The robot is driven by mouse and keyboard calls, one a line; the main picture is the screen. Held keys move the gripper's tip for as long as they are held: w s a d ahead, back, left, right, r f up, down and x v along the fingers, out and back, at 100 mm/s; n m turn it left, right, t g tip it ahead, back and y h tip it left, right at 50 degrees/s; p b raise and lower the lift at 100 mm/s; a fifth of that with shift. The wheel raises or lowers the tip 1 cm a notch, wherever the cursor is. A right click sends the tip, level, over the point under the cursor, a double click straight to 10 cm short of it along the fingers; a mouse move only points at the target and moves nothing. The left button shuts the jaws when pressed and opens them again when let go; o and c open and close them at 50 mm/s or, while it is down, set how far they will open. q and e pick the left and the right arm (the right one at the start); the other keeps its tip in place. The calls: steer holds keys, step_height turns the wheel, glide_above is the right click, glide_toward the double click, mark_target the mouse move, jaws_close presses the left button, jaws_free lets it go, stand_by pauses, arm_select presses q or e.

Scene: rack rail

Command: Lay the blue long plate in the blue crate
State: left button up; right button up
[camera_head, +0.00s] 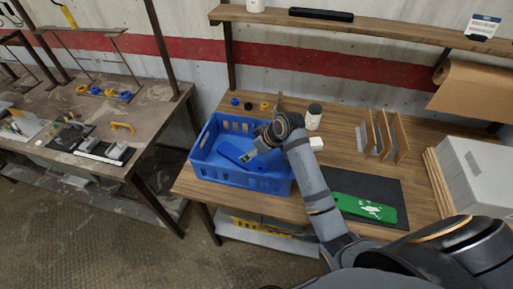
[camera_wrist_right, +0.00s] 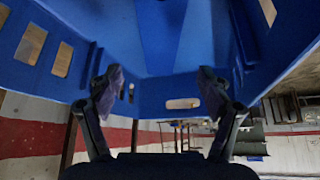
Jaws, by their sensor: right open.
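The blue crate (camera_head: 208,172) stands at the left end of the wooden bench; its slotted walls fill much of the right wrist view (camera_wrist_right: 65,55). The blue long plate (camera_head: 229,151) lies inside the crate, blue on blue, and its right end is partly hidden by my gripper. A long blue strip in the right wrist view looks like the same plate (camera_wrist_right: 160,35). My right gripper (camera_head: 247,157) reaches down into the crate beside the plate. Its two fingers are spread with nothing between them in the wrist view (camera_wrist_right: 164,92). My left gripper is not in view.
A green plate with white marks (camera_head: 362,208) lies on a dark mat (camera_head: 385,187). A dark-lidded white bottle (camera_head: 313,118), a white block (camera_head: 317,143) and upright wooden dividers (camera_head: 382,135) stand behind. A white box (camera_head: 475,175) is at right.

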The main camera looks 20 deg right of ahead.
steer(key=v, duration=0.4)
stand_by(0.3)
